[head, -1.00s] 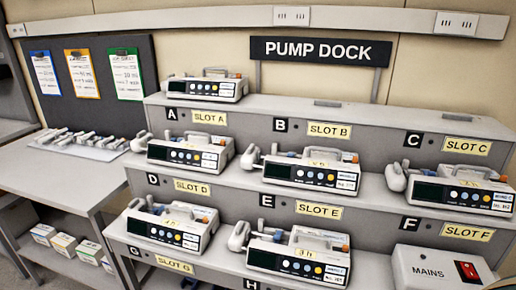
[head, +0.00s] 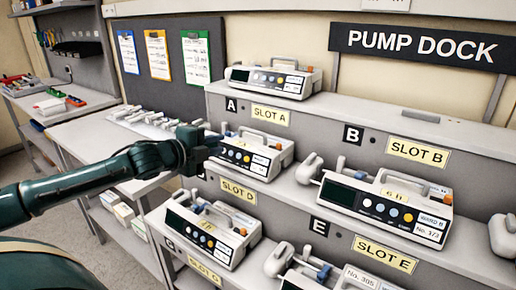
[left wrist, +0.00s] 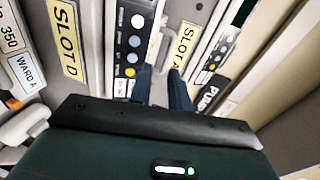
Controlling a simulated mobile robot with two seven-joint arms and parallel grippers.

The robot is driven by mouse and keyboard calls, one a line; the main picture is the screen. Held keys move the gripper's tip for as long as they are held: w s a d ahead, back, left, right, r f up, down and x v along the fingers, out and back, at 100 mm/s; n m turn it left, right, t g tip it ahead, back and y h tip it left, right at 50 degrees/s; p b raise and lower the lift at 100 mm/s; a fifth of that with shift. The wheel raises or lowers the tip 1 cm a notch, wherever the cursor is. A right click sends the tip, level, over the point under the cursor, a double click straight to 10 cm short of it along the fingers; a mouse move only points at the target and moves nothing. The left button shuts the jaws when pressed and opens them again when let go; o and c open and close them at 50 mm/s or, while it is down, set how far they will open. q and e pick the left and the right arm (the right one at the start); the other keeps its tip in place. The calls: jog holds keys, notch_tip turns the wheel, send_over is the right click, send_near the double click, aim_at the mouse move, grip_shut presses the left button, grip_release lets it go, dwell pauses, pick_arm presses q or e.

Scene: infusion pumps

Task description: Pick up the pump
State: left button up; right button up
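Several white infusion pumps with dark screens and coloured buttons stand on the stepped dock. The middle-shelf pump (head: 256,156), above the SLOT D label, is partly hidden by my left gripper (head: 208,143) at its left end. In the left wrist view this pump (left wrist: 129,40) lies ahead of the left gripper (left wrist: 159,74), whose two dark fingers are apart. A pale bar, apparently its handle (left wrist: 157,38), shows near the gap between them; I cannot tell whether they touch it. Another pump (head: 270,82) stands on the top shelf above SLOT A. My right gripper is not in view.
A pump (head: 385,207) stands to the right above SLOT E, and another (head: 212,232) on the lower shelf. A grey side table (head: 90,133) with small items is at the left. The PUMP DOCK sign (head: 420,46) rises behind. The top shelf's right part is mostly clear.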

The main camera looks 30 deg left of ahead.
aim_at(246, 130)
pick_arm(q)
jog(key=w+p, duration=0.1)
jog(key=w, duration=0.1)
jog(key=w+p, duration=0.1)
jog(key=w, duration=0.1)
jog(key=w+r+p, duration=0.1)
jog(key=w, duration=0.2)
jog(key=shift+w, duration=0.1)
jog(key=shift+w+d+f, duration=0.15)
jog(key=shift+w+f, duration=0.05)
jog(key=shift+w, duration=0.25)
jog(key=shift+w+d, duration=0.1)
jog(key=shift+w, duration=0.1)
jog(key=p+x, duration=0.1)
jog(key=x, duration=0.3)
jog(key=shift+w+d+p, duration=0.1)
jog(key=shift+d+p, duration=0.15)
jog(key=shift+p, duration=0.1)
jog(key=shift+w+f, duration=0.15)
jog(key=shift+w, duration=0.05)
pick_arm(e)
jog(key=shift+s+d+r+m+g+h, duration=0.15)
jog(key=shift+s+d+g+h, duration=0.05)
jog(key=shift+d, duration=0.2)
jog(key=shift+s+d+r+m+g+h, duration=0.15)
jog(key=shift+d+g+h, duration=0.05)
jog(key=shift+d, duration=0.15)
